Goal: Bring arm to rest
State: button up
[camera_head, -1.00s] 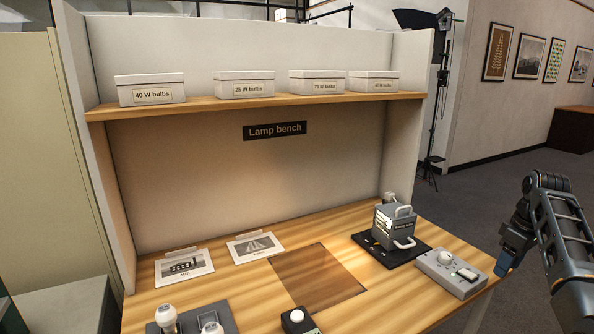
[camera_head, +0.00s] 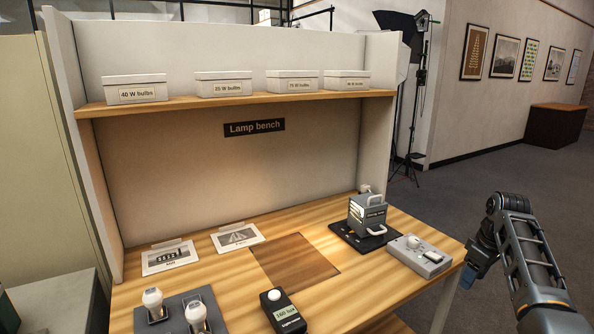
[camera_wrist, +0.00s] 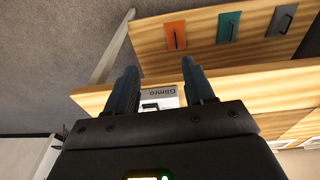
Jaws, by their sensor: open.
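My arm is at the right in the head view, its end hanging just off the right edge of the lamp bench (camera_head: 385,222). My gripper (camera_wrist: 162,85) shows in the wrist view with its two fingers spread apart and nothing held between them. Past the fingers, a pale box labelled Glimro (camera_wrist: 166,101) shows near the bench edge, partly hidden by the gripper body. In the head view the fingertips are small and hard to make out.
On the bench stand a grey switch box (camera_head: 420,256), a grey handled unit (camera_head: 366,215) on a black base, two bulbs in a holder (camera_head: 174,315), a black meter (camera_head: 282,311) and two picture cards. Labelled bulb boxes (camera_head: 223,84) line the shelf. Open floor lies right.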

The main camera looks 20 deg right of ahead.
jog(key=s+a+f+t+h, duration=0.1)
jog(key=s+a+f+t, duration=0.1)
jog(key=a+f, duration=1.3)
jog(key=s+a+f+t+h, duration=0.1)
jog(key=s+a+t, duration=0.1)
jog(key=s+a, duration=0.45)
jog(key=s+a+f+t, duration=0.15)
jog(key=s+a, duration=0.25)
jog(key=a, duration=0.6)
jog(key=s+a+r+t, duration=0.2)
jog(key=s+a+r, duration=0.3)
jog(key=s, duration=0.2)
jog(key=s+a+r+t, duration=0.2)
jog(key=s+a+r, duration=0.25)
jog(key=s, duration=0.25)
jog(key=s+a+r+t+y, duration=0.1)
jog(key=s+r, duration=0.3)
jog(key=r, duration=0.4)
jog(key=s+a+r+t+y, duration=0.1)
jog(key=s+a+r+t, duration=0.1)
jog(key=s+r, duration=0.3)
notch_tip(320, 180, up, 4)
jog(key=shift+s+a+m, duration=0.25)
jog(key=shift+a+m, duration=0.15)
jog(key=shift+t, duration=0.25)
